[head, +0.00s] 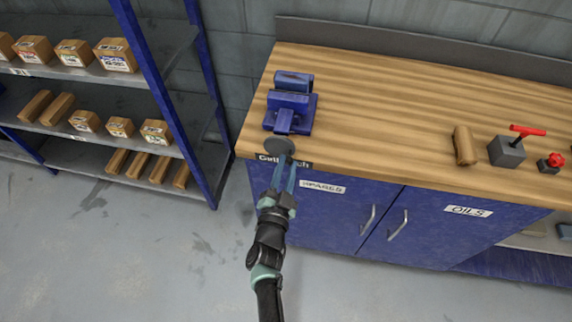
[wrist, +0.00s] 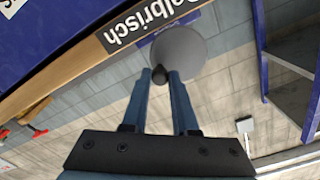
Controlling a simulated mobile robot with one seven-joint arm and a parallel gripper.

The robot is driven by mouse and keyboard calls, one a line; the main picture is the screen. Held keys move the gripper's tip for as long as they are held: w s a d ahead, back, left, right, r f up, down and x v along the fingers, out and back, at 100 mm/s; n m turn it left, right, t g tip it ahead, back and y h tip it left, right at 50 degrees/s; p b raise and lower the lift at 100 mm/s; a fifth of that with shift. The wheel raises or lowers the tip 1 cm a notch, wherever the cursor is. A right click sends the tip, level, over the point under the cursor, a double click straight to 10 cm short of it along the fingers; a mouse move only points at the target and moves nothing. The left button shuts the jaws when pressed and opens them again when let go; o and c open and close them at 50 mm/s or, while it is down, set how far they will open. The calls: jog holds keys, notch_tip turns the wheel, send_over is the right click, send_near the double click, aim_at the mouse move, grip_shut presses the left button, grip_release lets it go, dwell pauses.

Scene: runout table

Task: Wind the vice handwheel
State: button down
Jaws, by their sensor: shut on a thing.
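The blue vice (head: 290,103) stands on the left end of the wooden bench top, near the front edge. Its grey round handwheel (head: 279,146) sticks out past the front edge; in the wrist view it is a pale disc (wrist: 178,45). A small dark handle knob (wrist: 160,77) shows at the disc's lower edge in the wrist view. My gripper (head: 286,164) reaches up from below, in front of the bench. In the wrist view its two blue fingers (wrist: 160,80) are closed on the knob from both sides.
The bench top (head: 400,95) is mostly clear to the right of the vice. A wooden block (head: 465,146), a grey block with a red T-handle (head: 507,151) and a small red-knobbed part (head: 551,163) stand at the right. A blue shelf rack (head: 185,100) stands left, with floor between.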

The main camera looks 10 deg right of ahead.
jog(key=shift+r, duration=0.15)
jog(key=shift+r+n+p, duration=0.25)
jog(key=shift+n+p, duration=0.15)
jog(key=shift+f, duration=0.1)
jog(key=c, duration=0.8)
grip_release()
jog(key=shift+f, duration=0.1)
